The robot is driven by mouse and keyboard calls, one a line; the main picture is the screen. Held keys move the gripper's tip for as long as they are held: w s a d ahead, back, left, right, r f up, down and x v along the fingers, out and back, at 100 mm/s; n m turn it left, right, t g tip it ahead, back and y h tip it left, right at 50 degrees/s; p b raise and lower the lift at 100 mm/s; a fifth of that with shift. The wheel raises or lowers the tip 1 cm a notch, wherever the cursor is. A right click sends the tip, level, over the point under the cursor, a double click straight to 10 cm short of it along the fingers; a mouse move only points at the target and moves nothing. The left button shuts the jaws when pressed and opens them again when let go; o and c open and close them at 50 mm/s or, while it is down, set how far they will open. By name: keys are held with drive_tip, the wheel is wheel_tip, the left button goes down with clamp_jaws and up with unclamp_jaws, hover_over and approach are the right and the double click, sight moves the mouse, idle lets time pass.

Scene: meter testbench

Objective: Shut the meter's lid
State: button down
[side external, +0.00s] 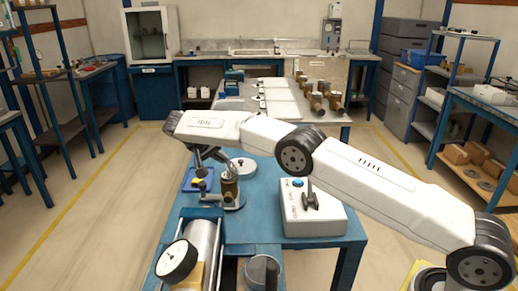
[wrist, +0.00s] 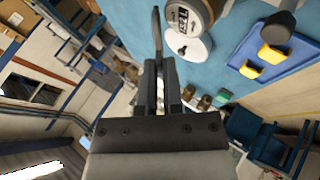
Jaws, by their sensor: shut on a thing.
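The meter (side external: 230,190) is a brass body on a stand on the blue bench. In the wrist view its round face with a number register (wrist: 184,18) is uncovered. A thin dark plate, which looks like the lid (wrist: 157,30), stands edge-on beside the face, so it is open. My gripper (wrist: 158,65) has its fingertips close together at the lower end of this plate and appears shut on it. In the side view my gripper (side external: 218,158) reaches the meter from above left; its fingertips are small and hard to make out there.
A white disc (side external: 243,164) lies behind the meter. A blue tray (wrist: 300,50) with yellow pieces (wrist: 271,53) is beside it. A gauge on a cylinder (side external: 178,262) stands in front, and a grey-white switch box (side external: 312,210) to the right. Bare blue bench lies between meter and box.

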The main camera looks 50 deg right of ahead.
drive_tip(key=shift+w+a+f, duration=0.1)
idle(0.4)
drive_tip(key=c, duration=0.8)
unclamp_jaws()
drive_tip(key=shift+o, duration=0.2)
drive_tip(key=shift+r, duration=1.65)
drive_tip(key=s+r, duration=0.9)
drive_tip(key=s, duration=0.5)
drive_tip(key=shift+r, duration=0.35)
